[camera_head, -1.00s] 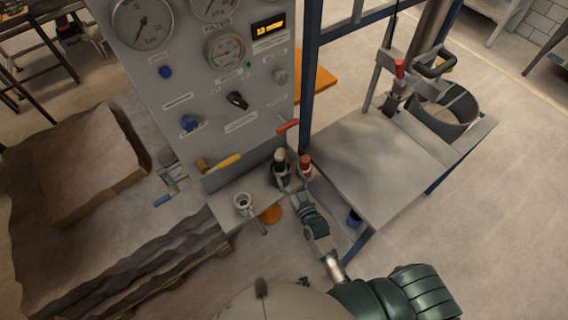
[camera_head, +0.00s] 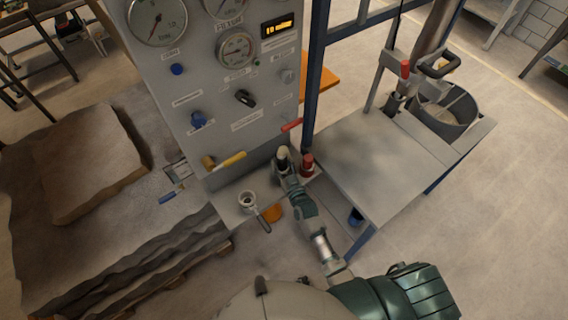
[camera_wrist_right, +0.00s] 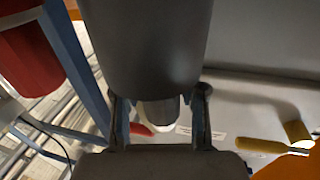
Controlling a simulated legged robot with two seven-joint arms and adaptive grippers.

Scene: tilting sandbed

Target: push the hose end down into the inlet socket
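A dark upright cylinder with a pale tip, apparently the hose end (camera_head: 283,154), stands on the ledge at the foot of the panel. My right gripper (camera_head: 286,171) is at it. In the right wrist view the dark body (camera_wrist_right: 145,45) fills the top middle, with the pale part below. The right fingers (camera_wrist_right: 158,110) are spread, one on each side; gaps show beside the pale part. Contact with the dark body is unclear. A metal ring with a handle (camera_head: 247,197), possibly the inlet socket, sits on the ledge to the left. My left gripper is out of view.
A red-topped fitting (camera_head: 307,163) stands close right of the cylinder. A yellow-handled lever (camera_head: 231,160) and a red lever (camera_head: 291,125) stick out from the gauge panel (camera_head: 211,100).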

